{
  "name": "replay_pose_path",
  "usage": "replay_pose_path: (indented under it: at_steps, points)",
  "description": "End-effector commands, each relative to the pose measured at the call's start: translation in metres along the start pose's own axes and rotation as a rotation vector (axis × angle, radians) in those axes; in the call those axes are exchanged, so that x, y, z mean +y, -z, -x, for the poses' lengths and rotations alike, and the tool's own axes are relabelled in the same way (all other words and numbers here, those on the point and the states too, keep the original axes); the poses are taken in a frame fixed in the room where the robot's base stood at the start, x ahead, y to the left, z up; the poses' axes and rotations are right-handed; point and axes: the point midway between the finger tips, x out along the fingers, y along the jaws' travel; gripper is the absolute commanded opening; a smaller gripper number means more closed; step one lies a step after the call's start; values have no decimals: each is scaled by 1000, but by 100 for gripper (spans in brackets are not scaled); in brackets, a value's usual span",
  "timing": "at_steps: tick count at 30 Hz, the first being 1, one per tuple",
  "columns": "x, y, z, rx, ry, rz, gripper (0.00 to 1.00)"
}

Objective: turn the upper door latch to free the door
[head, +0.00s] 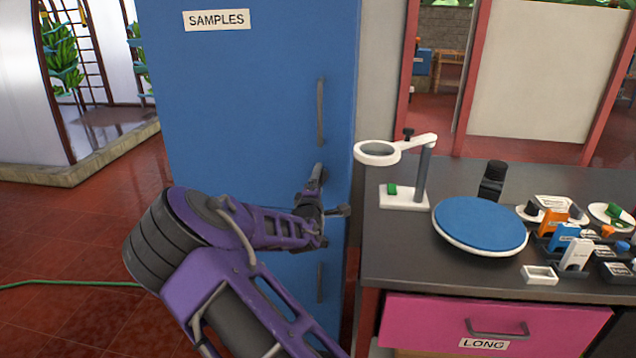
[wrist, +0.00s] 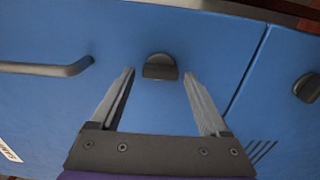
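The upper door latch (wrist: 160,67) is a dark, half-round knob on the blue upper door (head: 250,90). In the wrist view it sits between and just beyond the fingertips of my gripper (wrist: 159,75). The gripper is open, one finger on each side, with blue gaps between fingers and latch; contact is not visible. In the head view my gripper (head: 326,192) is at the cabinet front, below the upper door's bar handle (head: 320,112), and the latch cannot be clearly told apart from it there. The bar handle also shows in the wrist view (wrist: 45,69).
A second dark latch (wrist: 308,88) lies right of the door seam (wrist: 247,72) in the wrist view. A lower handle (head: 320,283) is below my arm. A counter (head: 400,255) with a magnifier stand (head: 423,175) and blue round plate (head: 480,224) adjoins the cabinet's right.

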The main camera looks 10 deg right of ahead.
Motion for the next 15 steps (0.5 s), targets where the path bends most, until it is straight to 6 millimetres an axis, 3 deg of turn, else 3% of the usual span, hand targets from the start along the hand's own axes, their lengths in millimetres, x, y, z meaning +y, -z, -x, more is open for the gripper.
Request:
replay_pose_path:
  at_steps: [10,15]
  points:
    - [0,0,1,-1,1,-2,88]
    - [0,1,18,0,2,-3,88]
